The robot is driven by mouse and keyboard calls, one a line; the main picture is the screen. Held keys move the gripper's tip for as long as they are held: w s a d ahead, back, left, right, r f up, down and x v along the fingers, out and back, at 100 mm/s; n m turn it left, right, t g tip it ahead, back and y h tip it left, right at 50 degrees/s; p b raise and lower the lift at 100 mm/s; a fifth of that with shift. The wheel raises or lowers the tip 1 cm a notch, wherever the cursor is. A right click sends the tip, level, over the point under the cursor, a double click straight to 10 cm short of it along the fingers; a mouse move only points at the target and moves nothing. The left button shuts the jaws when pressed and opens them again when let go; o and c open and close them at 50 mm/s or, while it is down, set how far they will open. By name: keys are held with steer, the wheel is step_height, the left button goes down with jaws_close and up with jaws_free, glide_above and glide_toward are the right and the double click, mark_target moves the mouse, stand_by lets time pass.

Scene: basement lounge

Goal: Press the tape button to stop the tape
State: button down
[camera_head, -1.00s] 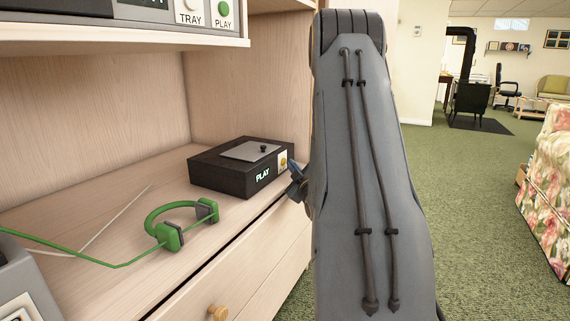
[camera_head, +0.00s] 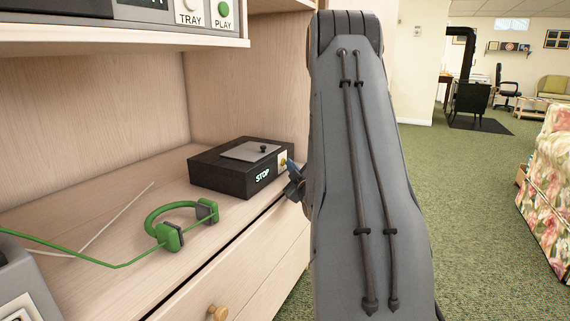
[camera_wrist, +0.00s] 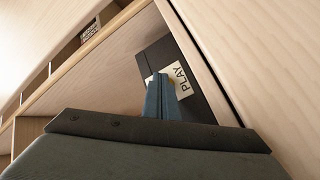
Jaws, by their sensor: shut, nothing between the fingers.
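The tape player is a low black box (camera_head: 222,178) with a grey lid on the shelf, left of my arm in the head view. Its lit front display (camera_head: 262,175) reads STOP. A cream plate (camera_head: 283,157) with a yellowish button is at the right end of its front, partly covered by my gripper. My gripper (camera_head: 291,167) is shut and empty right at this plate. In the wrist view my blue-grey fingers (camera_wrist: 158,80) lie over the cream plate (camera_wrist: 186,78), which is marked PLAY. The button is hidden there, and I cannot tell whether the fingertips touch it.
Green headphones (camera_head: 168,237) with a green cable lie on the shelf to the left. A device with TRAY and PLAY buttons (camera_head: 224,9) stands on the upper shelf. A drawer with a wooden knob (camera_head: 218,312) is below. Open green carpet (camera_head: 470,190) lies to the right.

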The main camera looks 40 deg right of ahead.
steer(key=shift+s+d, duration=0.1)
steer(key=shift+s, duration=0.25)
steer(key=s+d+p, duration=0.2)
steer(key=s, duration=0.3)
steer(key=shift+s+d, duration=0.2)
steer(key=shift+s, duration=0.1)
stand_by(0.8)
